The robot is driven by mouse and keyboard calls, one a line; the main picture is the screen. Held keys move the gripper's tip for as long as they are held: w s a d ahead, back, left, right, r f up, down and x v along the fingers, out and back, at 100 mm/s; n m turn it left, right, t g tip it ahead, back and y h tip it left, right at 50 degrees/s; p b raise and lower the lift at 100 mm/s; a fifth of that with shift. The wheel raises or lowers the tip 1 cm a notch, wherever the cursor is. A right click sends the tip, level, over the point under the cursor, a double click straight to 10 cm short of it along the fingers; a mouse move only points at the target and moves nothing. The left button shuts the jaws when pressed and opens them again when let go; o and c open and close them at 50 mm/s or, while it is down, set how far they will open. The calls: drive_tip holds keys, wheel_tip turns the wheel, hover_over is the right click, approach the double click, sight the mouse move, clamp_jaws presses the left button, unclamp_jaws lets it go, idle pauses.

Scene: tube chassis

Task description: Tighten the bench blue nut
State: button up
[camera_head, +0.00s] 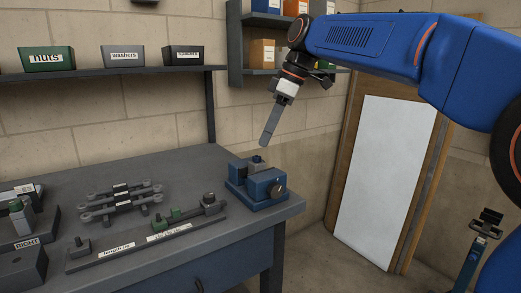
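My gripper (269,126) hangs from the blue arm above the right part of the bench. Its end shows as one narrow grey piece pointing down, seen from the side, so I cannot tell whether it is open or holds anything. A blue vise-like block (246,189) sits at the bench's right corner, below my gripper and apart from it. A small dark knob-like piece (257,158) stands on top of the block. I cannot make out a separate blue nut.
The grey bench (226,239) holds several wrenches (122,200) and a long labelled bar (120,253) with green and grey pieces. A "RIGHT" block (28,250) is at left. Bins labelled nuts (46,68) and washers (122,63) stand on a shelf. A door (380,180) is right.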

sight(257, 156)
drive_tip(key=shift+x, duration=2.7)
clamp_jaws()
